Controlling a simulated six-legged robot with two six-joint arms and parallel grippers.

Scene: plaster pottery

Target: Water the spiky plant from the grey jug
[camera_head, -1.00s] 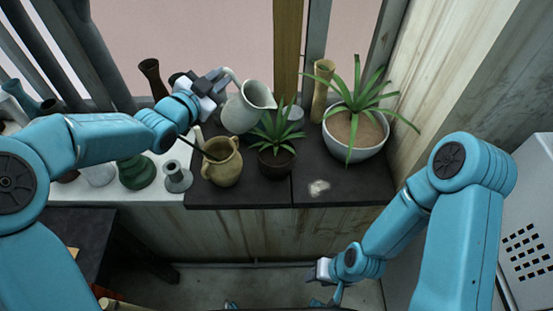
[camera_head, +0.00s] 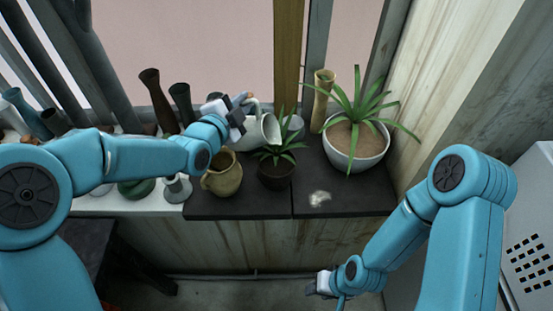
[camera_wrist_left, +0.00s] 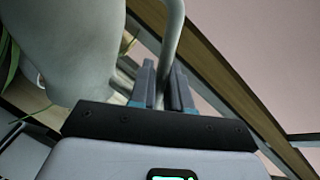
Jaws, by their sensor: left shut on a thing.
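The pale grey jug (camera_head: 256,133) is tilted to the right, its mouth beside and above the leaves of a small spiky plant (camera_head: 278,152) in a dark pot (camera_head: 277,176). No water can be made out. My left gripper (camera_head: 243,105) is shut on the jug's handle. In the left wrist view, the jug's body (camera_wrist_left: 70,45) fills the left, and the handle (camera_wrist_left: 173,35) runs down between the fingers (camera_wrist_left: 162,88). A larger spiky plant (camera_head: 360,108) stands in a white bowl (camera_head: 357,158) to the right. My right gripper (camera_head: 322,286) hangs low in front; its jaws are unclear.
A tan two-handled pot (camera_head: 222,178) stands left of the dark pot, under my left forearm. A tall tan vase (camera_head: 321,100) is behind. Dark vases (camera_head: 155,98) stand at the back left. The dark shelf top (camera_head: 340,198) is clear at front right, except for a pale patch.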

